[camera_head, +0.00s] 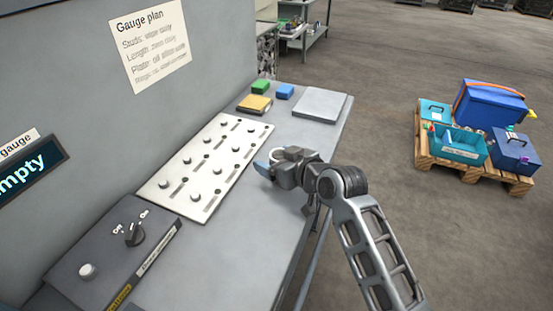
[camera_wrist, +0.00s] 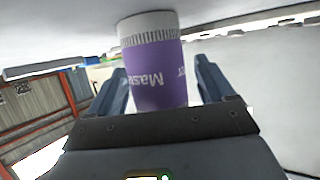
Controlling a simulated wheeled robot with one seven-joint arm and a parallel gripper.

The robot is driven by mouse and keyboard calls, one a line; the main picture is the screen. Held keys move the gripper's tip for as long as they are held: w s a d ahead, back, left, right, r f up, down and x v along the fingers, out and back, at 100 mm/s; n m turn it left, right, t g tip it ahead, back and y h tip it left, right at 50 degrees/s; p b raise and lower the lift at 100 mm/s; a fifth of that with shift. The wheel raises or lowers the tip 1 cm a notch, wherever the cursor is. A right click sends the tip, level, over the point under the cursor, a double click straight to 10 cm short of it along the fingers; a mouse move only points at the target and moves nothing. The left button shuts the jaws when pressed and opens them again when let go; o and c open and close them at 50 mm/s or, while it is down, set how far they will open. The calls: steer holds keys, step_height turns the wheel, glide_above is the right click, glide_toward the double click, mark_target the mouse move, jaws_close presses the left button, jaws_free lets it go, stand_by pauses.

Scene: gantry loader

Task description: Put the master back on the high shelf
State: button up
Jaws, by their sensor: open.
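The master, a purple cylinder (camera_wrist: 158,82) with a pale ridged end band, shows in the wrist view with its lettering upside down. It is between the two blue-grey fingers of my gripper (camera_wrist: 163,72), which are open, one on each side. Its pale end is close to a grey surface at the top of the picture; I cannot tell if it touches. In the head view my gripper (camera_head: 268,168) is low over the bench, right of the pegged plate, and the arm hides most of what it surrounds. I cannot make out a high shelf.
A pale plate with several pegs (camera_head: 168,183) lies on the grey bench (camera_head: 222,250). Behind it are green (camera_head: 261,87), blue (camera_head: 284,92) and yellow (camera_head: 254,104) blocks and a flat grey slab (camera_head: 320,104). A switch box (camera_head: 108,255) is front left. A loaded pallet (camera_head: 465,168) stands right.

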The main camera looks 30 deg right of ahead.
steer(key=shift+r, duration=0.2)
steer(key=v, duration=1.2)
steer(key=shift+b, duration=0.45)
steer(key=s+a+f+m+h, duration=0.1)
steer(key=s+a+f, duration=0.15)
steer(key=s, duration=0.65)
steer(key=s+a+f+m+h, duration=0.1)
steer(key=s+f, duration=0.3)
steer(key=s, duration=0.5)
steer(key=s+a+r, duration=0.1)
steer(key=s+r, duration=0.1)
steer(key=s, duration=0.3)
steer(key=s+a+r+t, duration=0.1)
steer(key=s+r, duration=0.1)
steer(key=s, duration=0.3)
steer(key=s+a+r, duration=0.1)
steer(key=s+r, duration=0.1)
steer(key=s, duration=0.4)
steer(key=shift+r+n+y, duration=0.3)
steer(key=shift+r+n, duration=0.1)
